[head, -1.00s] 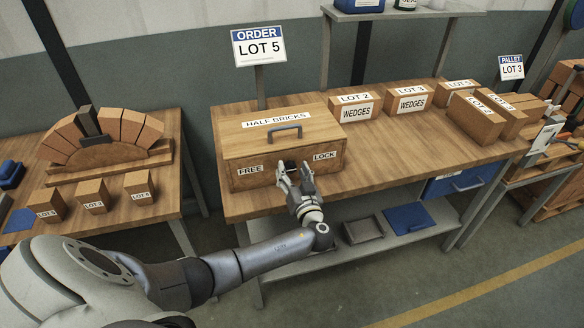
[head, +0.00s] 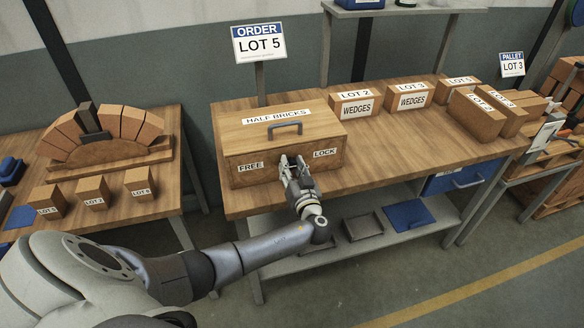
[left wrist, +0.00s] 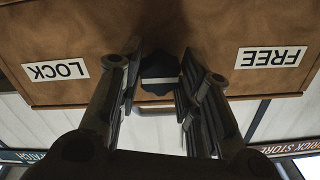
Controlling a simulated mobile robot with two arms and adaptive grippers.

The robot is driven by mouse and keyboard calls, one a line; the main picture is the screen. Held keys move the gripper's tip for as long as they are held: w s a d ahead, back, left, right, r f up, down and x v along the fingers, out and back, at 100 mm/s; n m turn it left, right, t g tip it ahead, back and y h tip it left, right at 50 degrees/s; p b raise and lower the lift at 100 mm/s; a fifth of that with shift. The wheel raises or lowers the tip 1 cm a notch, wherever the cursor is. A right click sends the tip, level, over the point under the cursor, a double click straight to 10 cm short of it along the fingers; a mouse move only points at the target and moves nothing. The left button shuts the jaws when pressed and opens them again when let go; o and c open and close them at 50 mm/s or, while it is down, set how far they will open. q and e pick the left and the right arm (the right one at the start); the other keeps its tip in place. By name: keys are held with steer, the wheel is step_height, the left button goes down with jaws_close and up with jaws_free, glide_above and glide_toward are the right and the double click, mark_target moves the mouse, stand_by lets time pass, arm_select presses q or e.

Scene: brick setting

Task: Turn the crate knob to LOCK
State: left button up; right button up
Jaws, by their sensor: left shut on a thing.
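The wooden crate (head: 235,163) labelled HALF BRICKS stands on the middle bench, its lid down. Its front carries a FREE label (head: 250,168) at left and a LOCK label (head: 325,153) at right. My left gripper (head: 294,163) is at the crate front between these labels and hides the knob in the head view. In the left wrist view, which is upside down, the dark knob (left wrist: 160,72) sits between the fingers, and the gripper is shut on it. A pale stripe crosses the knob; I cannot tell which label it points to. My right gripper is not in view.
Boxes labelled WEDGES (head: 356,105) stand right of the crate on the bench top (head: 400,143). A sign reading ORDER LOT 5 (head: 259,44) stands behind. A brick arch (head: 95,157) and small blocks are on the left table. Trays lie on the lower shelf.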

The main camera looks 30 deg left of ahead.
arm_select(q)
steer(key=shift+f+m+b, duration=0.3)
steer(key=shift+m+b, duration=0.6)
steer(key=shift+b, duration=0.6)
steer(key=shift+m+b, duration=0.4)
steer(key=shift+r+m+b, duration=0.2)
steer(key=shift+m+b, duration=0.2)
steer(key=shift+m, duration=0.5)
steer(key=m, duration=0.2)
steer(key=shift+r+m, duration=0.1)
steer(key=shift+m, duration=0.3)
steer(key=m, duration=0.3)
steer(key=shift+m, duration=0.3)
steer(key=m, duration=0.2)
steer(key=shift+m+p, duration=0.7)
steer(key=shift+m, duration=1.6)
